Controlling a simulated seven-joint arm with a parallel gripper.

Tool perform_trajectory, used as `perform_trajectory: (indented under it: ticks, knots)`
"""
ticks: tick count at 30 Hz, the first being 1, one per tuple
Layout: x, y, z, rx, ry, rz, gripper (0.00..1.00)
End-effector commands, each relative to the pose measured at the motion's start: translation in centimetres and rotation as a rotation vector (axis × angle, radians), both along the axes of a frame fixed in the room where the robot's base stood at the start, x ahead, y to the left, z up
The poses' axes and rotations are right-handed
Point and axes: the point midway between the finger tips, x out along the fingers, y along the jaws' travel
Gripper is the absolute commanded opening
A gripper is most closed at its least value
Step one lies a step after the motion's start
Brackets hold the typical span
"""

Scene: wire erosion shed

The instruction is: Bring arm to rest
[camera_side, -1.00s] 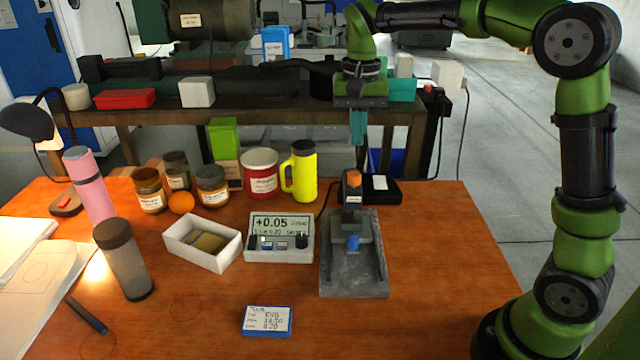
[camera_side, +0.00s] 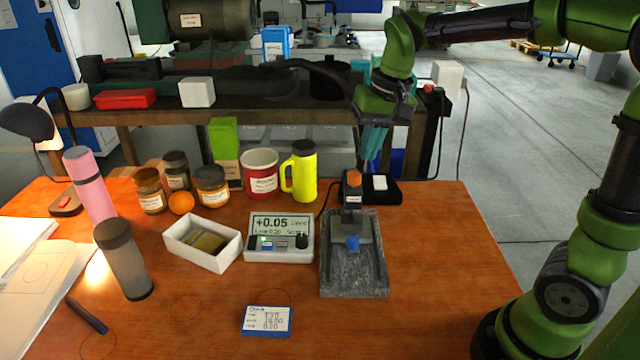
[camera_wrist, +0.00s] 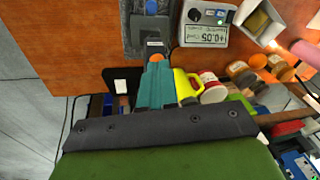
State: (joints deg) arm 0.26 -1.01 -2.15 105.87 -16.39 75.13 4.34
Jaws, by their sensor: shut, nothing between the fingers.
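My gripper (camera_side: 372,145) hangs in the air above the back right part of the table, its teal fingers shut and empty. It also shows in the wrist view (camera_wrist: 156,68). In the side view the fingers are just above and beyond the grey stone stand (camera_side: 355,275), which carries an upright gauge with an orange top (camera_side: 353,178). I see no contact between fingers and gauge. The wooden table (camera_side: 420,240) is under my arm.
A display box (camera_side: 280,238) reading +0.05 and a white tray (camera_side: 203,243) stand left of the stand. A yellow mug (camera_side: 303,172), a red-white tin (camera_side: 261,172) and jars stand behind. A blue-edged card (camera_side: 267,320) lies in front. The table's right side is clear.

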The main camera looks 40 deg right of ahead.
Motion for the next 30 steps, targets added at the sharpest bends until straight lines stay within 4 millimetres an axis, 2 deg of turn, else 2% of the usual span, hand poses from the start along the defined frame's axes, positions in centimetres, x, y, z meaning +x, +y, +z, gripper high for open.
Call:
perform_trajectory:
  ticks: [1, 6, 12, 17, 30]
  knots:
    - [-1.9, 0.6, 0.2, 0.010, -0.052, 0.030, 0.00]
    - [-7.1, 2.1, -0.3, 0.031, -0.224, 0.110, 0.00]
    - [-11.7, 3.2, -1.2, 0.044, -0.372, 0.142, 0.00]
    - [-13.3, 3.4, -0.9, 0.048, -0.423, 0.144, 0.00]
    - [-13.3, 3.4, -0.4, 0.046, -0.443, 0.144, 0.00]
